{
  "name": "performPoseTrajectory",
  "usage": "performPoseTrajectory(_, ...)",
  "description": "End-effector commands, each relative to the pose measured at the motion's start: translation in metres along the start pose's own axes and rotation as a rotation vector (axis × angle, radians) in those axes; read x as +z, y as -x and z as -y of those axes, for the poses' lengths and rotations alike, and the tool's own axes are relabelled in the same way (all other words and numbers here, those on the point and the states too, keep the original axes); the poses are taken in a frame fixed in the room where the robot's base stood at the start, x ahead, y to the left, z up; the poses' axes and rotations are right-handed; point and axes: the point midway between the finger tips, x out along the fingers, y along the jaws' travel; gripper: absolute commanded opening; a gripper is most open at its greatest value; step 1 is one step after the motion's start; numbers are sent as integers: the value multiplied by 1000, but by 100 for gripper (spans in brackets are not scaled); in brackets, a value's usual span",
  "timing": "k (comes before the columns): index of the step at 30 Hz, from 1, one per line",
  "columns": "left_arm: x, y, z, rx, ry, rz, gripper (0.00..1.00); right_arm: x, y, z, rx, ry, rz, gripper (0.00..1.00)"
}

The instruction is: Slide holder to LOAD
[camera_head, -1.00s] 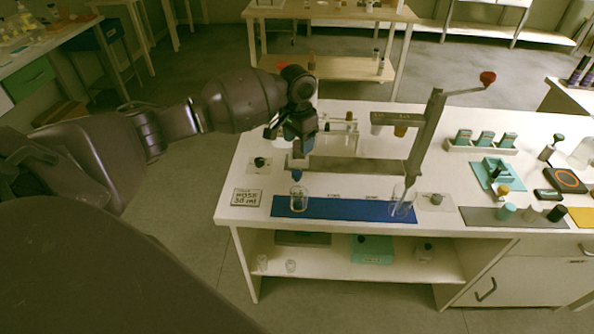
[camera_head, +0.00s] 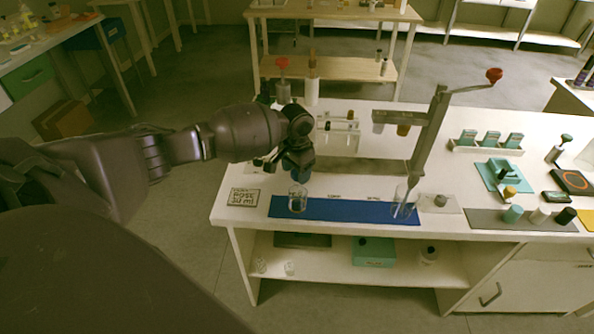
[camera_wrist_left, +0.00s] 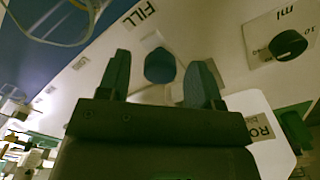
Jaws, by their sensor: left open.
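A blue strip (camera_head: 335,209) with small labels lies along the front edge of the white table. A clear glass beaker (camera_head: 297,203) stands at its left end and another glass (camera_head: 402,206) at its right end. My left gripper (camera_head: 284,168) is above and behind the left beaker. The left wrist view shows its two fingers open (camera_wrist_left: 160,82), with a blue knob (camera_wrist_left: 160,65) in the gap between them. I cannot tell whether the fingers touch the knob. A FILL label (camera_wrist_left: 140,15) is beside it. Which part is the holder, and the LOAD mark, I cannot make out.
A grey upright stand (camera_head: 428,135) with a red-knobbed lever (camera_head: 494,75) rises right of the gripper. A text card (camera_head: 244,197) lies left of the strip. Green items in a rack (camera_head: 488,146) are farther right. A low shelf (camera_head: 330,268) is below.

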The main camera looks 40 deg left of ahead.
Motion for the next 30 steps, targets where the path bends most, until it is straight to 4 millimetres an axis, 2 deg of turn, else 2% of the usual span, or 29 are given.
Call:
performPoseTrajectory(8,0,-1,0,0,0,-1,59,-5,-1,1,0,-4,-9,43)
performPoseTrajectory(11,0,-1,0,0,0,-1,47,-3,-1,2,0,-6,-5,43)
performPoseTrajectory(20,0,-1,0,0,0,0,1,8,2,1,2,-8,16,43)
performPoseTrajectory(26,-3,-1,-3,1,0,-1,0,9,3,1,3,-7,19,43)
performPoseTrajectory(30,-18,1,-18,3,-1,-5,0,4,4,0,3,-4,11,43)
